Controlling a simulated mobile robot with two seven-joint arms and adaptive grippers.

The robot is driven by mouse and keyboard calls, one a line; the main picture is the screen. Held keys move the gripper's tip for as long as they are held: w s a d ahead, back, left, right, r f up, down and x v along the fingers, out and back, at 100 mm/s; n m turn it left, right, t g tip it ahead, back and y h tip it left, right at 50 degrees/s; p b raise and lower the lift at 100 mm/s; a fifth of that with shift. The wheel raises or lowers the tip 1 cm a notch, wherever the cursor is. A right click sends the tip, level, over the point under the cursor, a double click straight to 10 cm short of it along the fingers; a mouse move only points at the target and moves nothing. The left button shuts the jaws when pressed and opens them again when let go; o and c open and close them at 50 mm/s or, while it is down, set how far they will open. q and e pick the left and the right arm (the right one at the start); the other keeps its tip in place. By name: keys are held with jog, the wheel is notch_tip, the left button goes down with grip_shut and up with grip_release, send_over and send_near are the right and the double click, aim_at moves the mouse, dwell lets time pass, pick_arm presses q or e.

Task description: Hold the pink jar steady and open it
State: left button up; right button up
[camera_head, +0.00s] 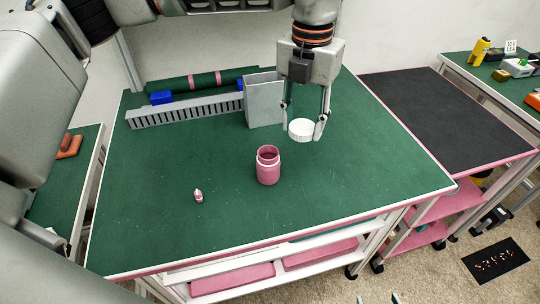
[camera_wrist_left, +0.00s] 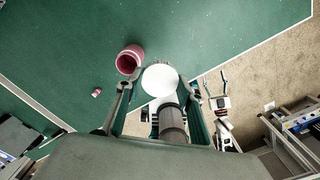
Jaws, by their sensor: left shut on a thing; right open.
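The pink jar (camera_head: 268,170) stands upright and uncovered on the green table, its dark mouth showing; it also shows in the left wrist view (camera_wrist_left: 127,62). My left gripper (camera_head: 305,130) is shut on a white round lid (camera_head: 301,129), held behind and to the right of the jar and apart from it. The lid is between the fingers in the left wrist view (camera_wrist_left: 160,79). No gripper touches the jar. My right gripper (camera_head: 378,299) is open; only its fingertips show at the bottom edge of the head view. It seems to show in the left wrist view too.
A small pink-and-white item (camera_head: 198,196) lies left of the jar on the green table (camera_head: 150,235). A grey slotted rail (camera_head: 185,110), a grey box (camera_head: 264,100) and blue blocks are at the back. A black-topped table (camera_head: 440,115) stands right. The front of the green table is mostly clear.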

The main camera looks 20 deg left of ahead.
aim_at(239, 173)
pick_arm(q)
jog(key=s+a+r+m+p, duration=0.25)
jog(key=a+m, duration=0.25)
jog(key=a, duration=1)
jog(key=f, duration=1.9)
jog(key=shift+w, duration=0.3)
jog(key=shift+f, duration=0.2)
jog(key=o, duration=1.2)
jog(key=shift+r, duration=0.1)
